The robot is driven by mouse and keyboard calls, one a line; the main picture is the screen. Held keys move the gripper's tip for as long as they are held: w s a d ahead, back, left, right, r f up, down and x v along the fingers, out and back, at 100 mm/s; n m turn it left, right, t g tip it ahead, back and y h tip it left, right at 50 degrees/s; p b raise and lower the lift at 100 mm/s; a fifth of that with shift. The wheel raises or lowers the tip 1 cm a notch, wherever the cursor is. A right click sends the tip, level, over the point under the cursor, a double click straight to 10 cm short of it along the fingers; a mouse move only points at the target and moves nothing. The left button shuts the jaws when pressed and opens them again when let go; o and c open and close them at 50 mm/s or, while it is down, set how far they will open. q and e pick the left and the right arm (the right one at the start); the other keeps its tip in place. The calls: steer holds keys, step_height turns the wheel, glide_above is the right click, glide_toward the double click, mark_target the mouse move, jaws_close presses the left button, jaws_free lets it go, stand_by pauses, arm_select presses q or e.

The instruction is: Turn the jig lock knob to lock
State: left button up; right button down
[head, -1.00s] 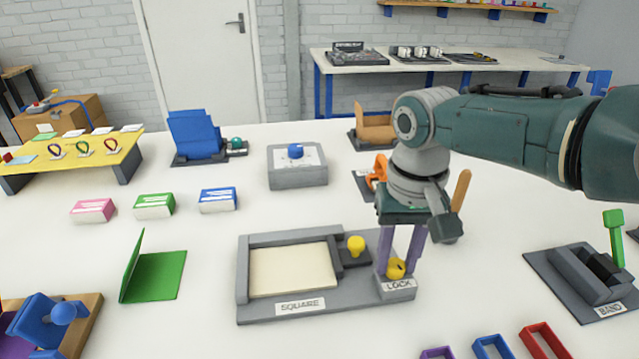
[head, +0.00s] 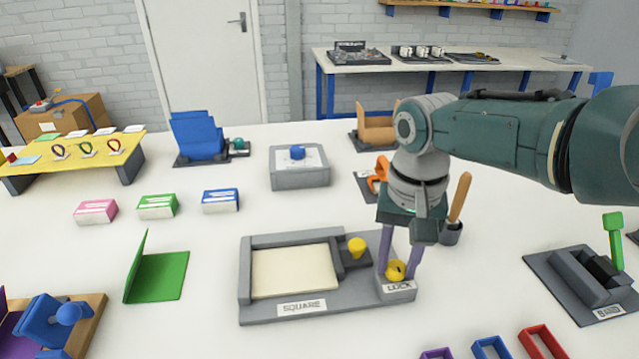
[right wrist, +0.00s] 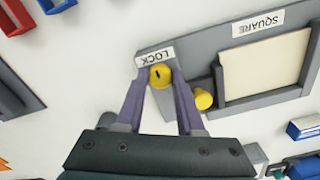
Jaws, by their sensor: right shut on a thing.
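The yellow lock knob (head: 395,269) sits on the front right corner of the grey jig (head: 262,312), above the LOCK label (head: 399,287). My right gripper (head: 397,271) points down with its purple fingers on either side of the knob and is shut on it. In the right wrist view the knob (right wrist: 160,76) shows between the fingertips, with a dark mark on its top. A second yellow knob (head: 357,246) stands on a dark block of the jig, left of and behind my fingers. The jig holds a cream panel (head: 294,270) and bears a SQUARE label (head: 302,307). My left gripper is out of view.
A tool with a wooden handle (head: 460,197) stands in a grey cup just behind my right gripper. A BAND press (head: 585,285) with a green lever is at the right. Small open trays (head: 492,348) lie at the front. The table between the jig and the press is clear.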

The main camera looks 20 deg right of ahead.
mark_target(397, 265)
steer(key=c, duration=0.5)
jaws_free()
step_height(397, 265, up, 10)
steer(key=p, duration=0.5)
